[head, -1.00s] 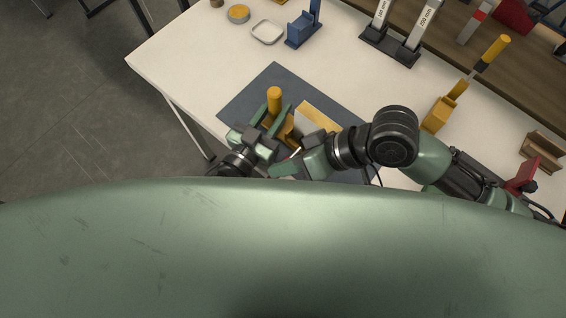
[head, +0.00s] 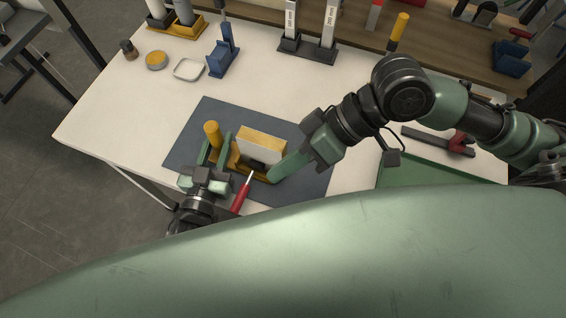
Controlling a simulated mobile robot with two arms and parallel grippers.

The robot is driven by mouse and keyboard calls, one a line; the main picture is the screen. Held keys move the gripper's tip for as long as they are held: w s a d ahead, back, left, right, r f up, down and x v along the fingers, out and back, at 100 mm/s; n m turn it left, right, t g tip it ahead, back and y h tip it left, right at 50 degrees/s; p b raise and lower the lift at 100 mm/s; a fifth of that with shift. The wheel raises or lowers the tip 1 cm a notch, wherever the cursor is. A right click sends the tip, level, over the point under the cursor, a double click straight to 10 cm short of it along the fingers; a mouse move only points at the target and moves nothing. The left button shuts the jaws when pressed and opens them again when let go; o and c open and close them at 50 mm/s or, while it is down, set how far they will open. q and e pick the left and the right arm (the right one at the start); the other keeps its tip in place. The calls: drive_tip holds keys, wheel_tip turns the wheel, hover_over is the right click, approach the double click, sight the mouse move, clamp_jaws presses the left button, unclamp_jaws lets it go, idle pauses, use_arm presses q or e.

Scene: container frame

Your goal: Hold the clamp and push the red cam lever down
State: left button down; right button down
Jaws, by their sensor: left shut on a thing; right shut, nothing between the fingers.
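The yellow clamp (head: 211,134) stands on the dark blue mat (head: 305,187), with its round yellow post upright. My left gripper (head: 215,153) is shut on the clamp, its green fingers on either side of the body below the post. The red cam lever (head: 241,198) slants from the clamp's near side toward the table's front edge, with a pale metal rod at its upper end. My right gripper (head: 279,172) is shut and empty, just right of the lever and close to the clamp's right end. Whether it touches the clamp cannot be told.
A pale block with a wooden top (head: 262,140) stands at the clamp. A blue stand (head: 222,62), a square dish (head: 188,69) and an orange tin (head: 156,60) stand farther back. A green tray (head: 430,176) and a red-and-black tool (head: 455,145) lie at right. Table left of the mat is clear.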

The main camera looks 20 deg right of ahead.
idle(0.3)
use_arm(q)
drive_tip(key=c, duration=1)
unclamp_jaws()
